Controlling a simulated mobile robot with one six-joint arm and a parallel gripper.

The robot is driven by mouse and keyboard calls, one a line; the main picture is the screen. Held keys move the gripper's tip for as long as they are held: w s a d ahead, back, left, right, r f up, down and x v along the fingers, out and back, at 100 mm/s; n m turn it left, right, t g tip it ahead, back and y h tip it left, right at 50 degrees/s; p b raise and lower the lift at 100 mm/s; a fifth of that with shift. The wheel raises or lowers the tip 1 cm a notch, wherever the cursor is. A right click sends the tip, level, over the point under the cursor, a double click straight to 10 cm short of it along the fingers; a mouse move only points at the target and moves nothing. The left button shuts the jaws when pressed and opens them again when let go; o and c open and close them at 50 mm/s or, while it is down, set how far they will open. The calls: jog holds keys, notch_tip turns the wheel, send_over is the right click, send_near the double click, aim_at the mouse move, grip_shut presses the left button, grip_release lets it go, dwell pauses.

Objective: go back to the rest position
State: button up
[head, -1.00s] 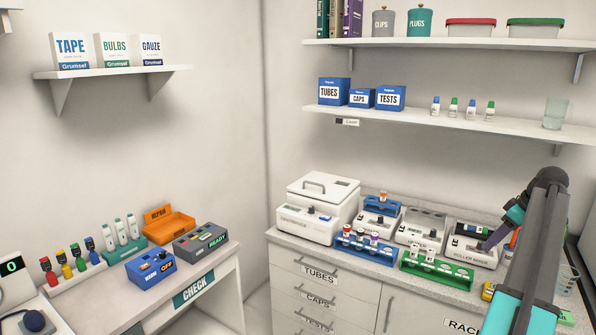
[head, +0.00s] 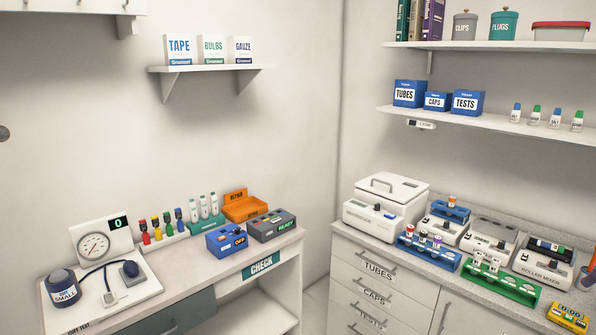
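My gripper and arm are not in the head view now. The roller mixer (head: 541,264) stands on the right counter with a dark tube and a green-ended tube lying on its top. A green rack (head: 502,283) with a few tubes stands in front, and a blue rack (head: 427,252) with several capped tubes is to its left. Nothing of my arm covers these things.
A white centrifuge-like box (head: 386,207) stands at the counter's left end. A yellow box (head: 568,317) sits near the counter's front right. The left desk (head: 205,262) holds a dial gauge (head: 96,245), blue box (head: 233,240) and orange tray (head: 246,208). Shelves hang above both.

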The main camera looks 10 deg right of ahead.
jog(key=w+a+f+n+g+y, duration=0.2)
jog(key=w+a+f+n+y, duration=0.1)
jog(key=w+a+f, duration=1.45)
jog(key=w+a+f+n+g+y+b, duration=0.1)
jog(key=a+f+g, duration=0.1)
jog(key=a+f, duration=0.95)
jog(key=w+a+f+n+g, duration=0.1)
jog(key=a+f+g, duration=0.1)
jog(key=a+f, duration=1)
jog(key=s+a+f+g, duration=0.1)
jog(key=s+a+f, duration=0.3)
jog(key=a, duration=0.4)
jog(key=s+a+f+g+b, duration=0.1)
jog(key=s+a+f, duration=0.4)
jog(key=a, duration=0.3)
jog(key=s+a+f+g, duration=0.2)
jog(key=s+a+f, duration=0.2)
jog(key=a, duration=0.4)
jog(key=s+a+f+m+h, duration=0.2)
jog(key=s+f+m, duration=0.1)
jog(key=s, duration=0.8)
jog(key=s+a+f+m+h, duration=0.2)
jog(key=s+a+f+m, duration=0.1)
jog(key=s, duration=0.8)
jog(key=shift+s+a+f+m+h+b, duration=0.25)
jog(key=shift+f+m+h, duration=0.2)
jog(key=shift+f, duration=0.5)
